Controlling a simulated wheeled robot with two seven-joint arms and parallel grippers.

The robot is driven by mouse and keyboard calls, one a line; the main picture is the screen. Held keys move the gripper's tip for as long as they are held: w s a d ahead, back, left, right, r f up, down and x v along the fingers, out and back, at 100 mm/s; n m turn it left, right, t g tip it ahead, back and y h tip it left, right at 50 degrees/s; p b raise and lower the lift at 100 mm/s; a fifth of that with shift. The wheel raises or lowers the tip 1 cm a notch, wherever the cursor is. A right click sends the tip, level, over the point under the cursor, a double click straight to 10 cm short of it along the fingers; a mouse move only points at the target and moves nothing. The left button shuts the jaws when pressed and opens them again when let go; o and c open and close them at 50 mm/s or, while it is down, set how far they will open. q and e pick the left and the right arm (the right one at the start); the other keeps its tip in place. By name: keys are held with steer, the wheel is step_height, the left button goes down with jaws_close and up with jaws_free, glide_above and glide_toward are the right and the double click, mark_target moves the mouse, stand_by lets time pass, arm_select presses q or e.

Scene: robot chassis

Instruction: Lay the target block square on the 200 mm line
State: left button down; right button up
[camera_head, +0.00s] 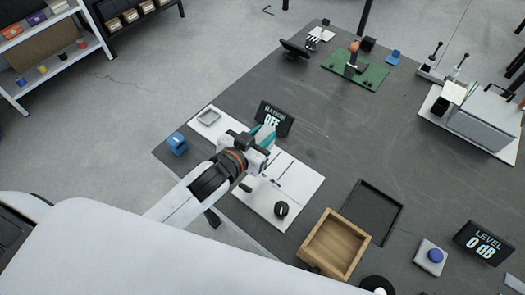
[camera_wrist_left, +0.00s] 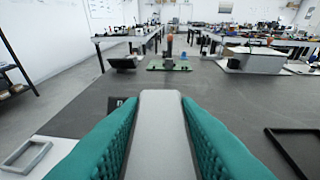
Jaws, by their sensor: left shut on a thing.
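My left gripper (camera_head: 264,139) is over the white board (camera_head: 308,185), beside the range display. In the left wrist view its teal pads (camera_wrist_left: 160,140) are shut on a long, plain grey block (camera_wrist_left: 162,125) that points away between them. In the head view the gripper hides most or all of this block. The white board has thin dark lines (camera_head: 285,172) across it; no marking is readable, so I cannot tell which is the 200 mm line. Whether the block touches the board is hidden. My right gripper is not in view.
The range display (camera_head: 273,117) reads OFF behind the board. A grey square frame (camera_head: 209,117) lies at its left end, a black knob (camera_head: 281,209) at its front. A blue block (camera_head: 177,143), wooden box (camera_head: 334,244) and black tray (camera_head: 372,211) stand nearby. The table's middle is clear.

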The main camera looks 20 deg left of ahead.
arm_select(q)
steer(key=w+a+h, duration=0.1)
steer(key=w+a, duration=0.1)
steer(key=w, duration=0.3)
steer(key=shift+m, duration=0.5)
steer(key=shift+d+f, duration=0.2)
steer(key=shift+f, duration=2.2)
steer(key=shift+d+f, duration=0.2)
steer(key=shift+f, duration=2.15)
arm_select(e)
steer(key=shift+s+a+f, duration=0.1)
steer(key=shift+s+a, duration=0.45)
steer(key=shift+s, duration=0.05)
arm_select(q)
steer(key=shift+f, duration=0.1)
steer(key=c, duration=1.1)
jaws_free()
steer(key=shift+f, duration=0.1)
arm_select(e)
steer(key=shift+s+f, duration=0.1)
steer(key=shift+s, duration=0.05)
